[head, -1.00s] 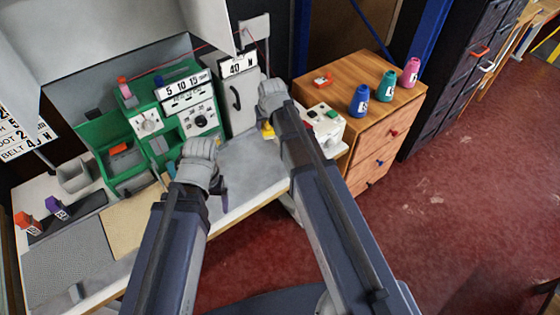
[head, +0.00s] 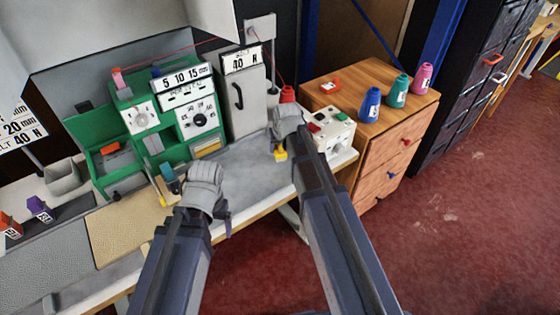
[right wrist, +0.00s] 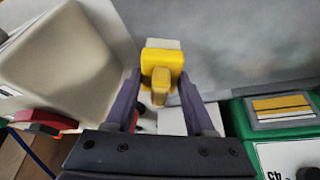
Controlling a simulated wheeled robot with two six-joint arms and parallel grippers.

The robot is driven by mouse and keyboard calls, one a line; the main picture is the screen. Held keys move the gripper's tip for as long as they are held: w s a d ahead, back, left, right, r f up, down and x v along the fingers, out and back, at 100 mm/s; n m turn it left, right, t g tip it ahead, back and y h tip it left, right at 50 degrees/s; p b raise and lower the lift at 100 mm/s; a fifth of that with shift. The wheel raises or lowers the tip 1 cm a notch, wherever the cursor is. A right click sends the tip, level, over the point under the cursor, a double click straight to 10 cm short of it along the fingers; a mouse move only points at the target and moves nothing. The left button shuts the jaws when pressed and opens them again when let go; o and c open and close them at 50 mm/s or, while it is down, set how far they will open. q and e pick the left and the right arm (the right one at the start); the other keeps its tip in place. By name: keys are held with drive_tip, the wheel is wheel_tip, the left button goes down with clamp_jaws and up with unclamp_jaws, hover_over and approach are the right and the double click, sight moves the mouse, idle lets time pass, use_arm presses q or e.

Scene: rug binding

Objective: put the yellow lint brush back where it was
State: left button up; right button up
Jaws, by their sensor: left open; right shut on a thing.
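The yellow lint brush (right wrist: 163,58) is between the fingers of my right gripper (right wrist: 160,85), with its yellow block and pale edge facing the wrist camera. In the head view my right gripper (head: 284,137) is over the right end of the grey worktop, and a yellow part of the brush (head: 281,155) shows below it. Whether the brush touches the worktop is unclear. My left gripper (head: 216,205) is open and appears empty near the worktop's front edge; its fingertips are partly hidden.
A white box with coloured buttons (head: 333,129) stands right of my right gripper. A red cone (head: 287,94) is behind it. The green machine (head: 150,120) lines the back left. The grey worktop (head: 245,165) between the grippers is clear. Blue, teal and pink cones stand on the wooden cabinet (head: 405,120).

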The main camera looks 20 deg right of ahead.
sight(280, 154)
drive_tip(key=shift+f, duration=0.1)
wheel_tip(280, 154, down, 4)
drive_tip(key=b, duration=0.3)
drive_tip(key=shift+r+b, duration=0.25)
drive_tip(key=shift+b, duration=0.05)
drive_tip(key=shift+f, duration=0.2)
drive_tip(key=o, duration=1.2)
drive_tip(key=shift+r, duration=0.25)
drive_tip(key=p+v, duration=1.1)
drive_tip(key=v, duration=0.1)
